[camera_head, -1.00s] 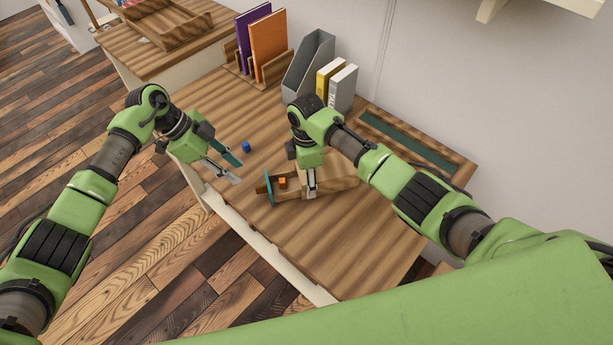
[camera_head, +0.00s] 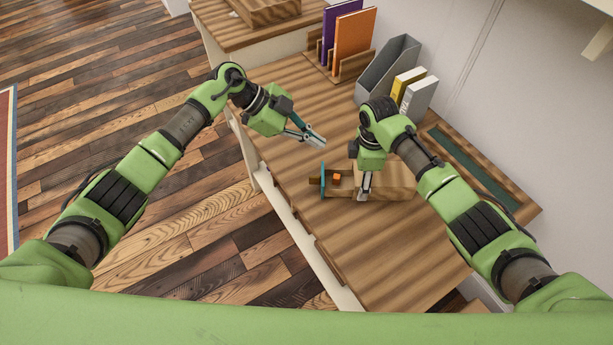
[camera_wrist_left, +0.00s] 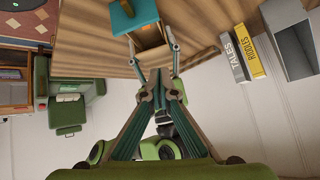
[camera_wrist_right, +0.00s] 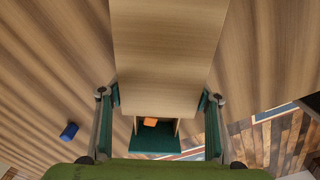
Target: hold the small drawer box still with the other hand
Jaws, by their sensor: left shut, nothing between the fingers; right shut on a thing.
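The small wooden drawer box (camera_head: 392,182) stands on the plank table, its drawer pulled out to the left. The drawer has a teal front (camera_head: 322,181) and holds an orange cube (camera_head: 337,177). My right gripper (camera_head: 364,188) is shut on the box; in the right wrist view its fingers (camera_wrist_right: 160,98) lie along both sides of the box (camera_wrist_right: 168,50). My left gripper (camera_head: 318,141) is shut and empty, above the table behind the drawer. The left wrist view shows the teal front (camera_wrist_left: 134,16) and orange cube (camera_wrist_left: 150,33) beyond its fingers (camera_wrist_left: 160,76).
A blue cube (camera_wrist_right: 69,131) lies on the table beside the box; I cannot make it out in the head view. A grey file holder (camera_head: 388,72), white and yellow books (camera_head: 417,97) and an orange folder (camera_head: 354,42) stand behind. The table's front right is clear.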

